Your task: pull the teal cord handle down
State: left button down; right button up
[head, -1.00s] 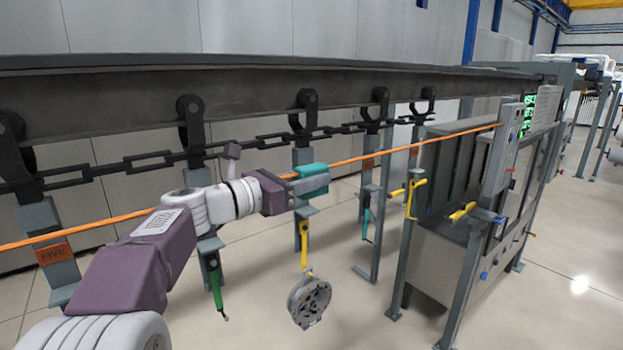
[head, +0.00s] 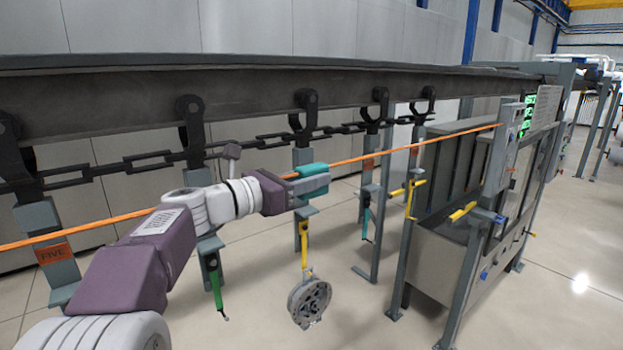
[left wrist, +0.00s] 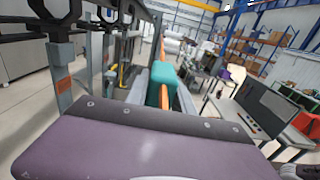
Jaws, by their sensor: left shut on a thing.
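The teal cord handle (head: 313,171) sits on the taut orange cord (head: 400,150), which runs across the front of the hook conveyor. My left gripper (head: 308,186) is shut on the handle, with its fingers on either side of it. In the left wrist view the teal handle (left wrist: 161,83) shows between the two grey fingers, with the orange cord (left wrist: 164,97) passing along it.
A dark overhead rail (head: 250,95) carries a chain (head: 130,163) and several hanging hooks. A round grey part (head: 310,302) hangs from a yellow hook below the handle. A grey machine (head: 440,229) with posts stands to the right. The floor in front is clear.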

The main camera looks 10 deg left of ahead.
pick_arm(q)
notch_tip(320, 180, down, 5)
jog(key=b, duration=0.5)
jog(key=shift+f, duration=0.15)
jog(key=c, duration=1.3)
grip_release()
jog(key=shift+o, duration=1.1)
jog(key=shift+w+d, duration=0.1)
jog(key=shift+w, duration=0.05)
jog(key=b+v, duration=0.2)
jog(key=v, duration=0.7)
